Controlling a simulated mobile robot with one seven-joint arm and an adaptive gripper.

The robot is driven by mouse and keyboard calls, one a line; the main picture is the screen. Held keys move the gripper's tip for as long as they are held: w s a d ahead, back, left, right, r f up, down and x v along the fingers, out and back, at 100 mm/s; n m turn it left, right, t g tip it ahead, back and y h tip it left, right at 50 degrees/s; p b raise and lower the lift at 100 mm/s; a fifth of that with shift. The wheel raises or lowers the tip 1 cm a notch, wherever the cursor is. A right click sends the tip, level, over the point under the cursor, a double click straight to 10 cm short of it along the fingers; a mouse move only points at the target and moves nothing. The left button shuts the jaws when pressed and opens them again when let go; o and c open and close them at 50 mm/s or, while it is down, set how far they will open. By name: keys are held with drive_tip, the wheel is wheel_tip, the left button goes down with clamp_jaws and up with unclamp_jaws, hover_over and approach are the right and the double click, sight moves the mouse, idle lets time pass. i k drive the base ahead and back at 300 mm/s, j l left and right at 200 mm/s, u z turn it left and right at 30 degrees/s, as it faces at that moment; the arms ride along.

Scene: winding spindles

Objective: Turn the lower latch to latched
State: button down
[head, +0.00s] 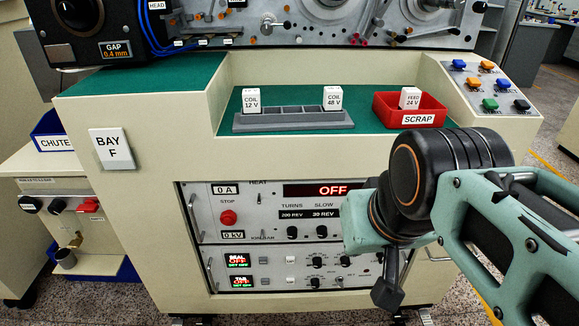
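I cannot pick out a lower latch for certain in the head view; nothing readable is marked as a latch. The rack panel (262,232) in the front of the cream bench carries knobs, small switches and a red stop button (228,217). My teal and black arm covers the right part of this panel. My gripper (388,292) seems to be the dark part pointing down in front of the panel's lower right. Its fingers are too small and dark to tell if they are open, and I see nothing held in it.
On the green bench top, a grey rack (292,119) holds two white coil blocks. A red scrap bin (385,105) holds a white feed block (409,98). Coloured buttons sit on a sloped panel (483,83) at right. A side unit (60,215) stands at left.

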sight(381, 255)
drive_tip(key=k+l+z, duration=0.1)
drive_tip(key=z, duration=0.5)
drive_tip(key=i+j+z, duration=0.15)
drive_tip(key=k, duration=0.05)
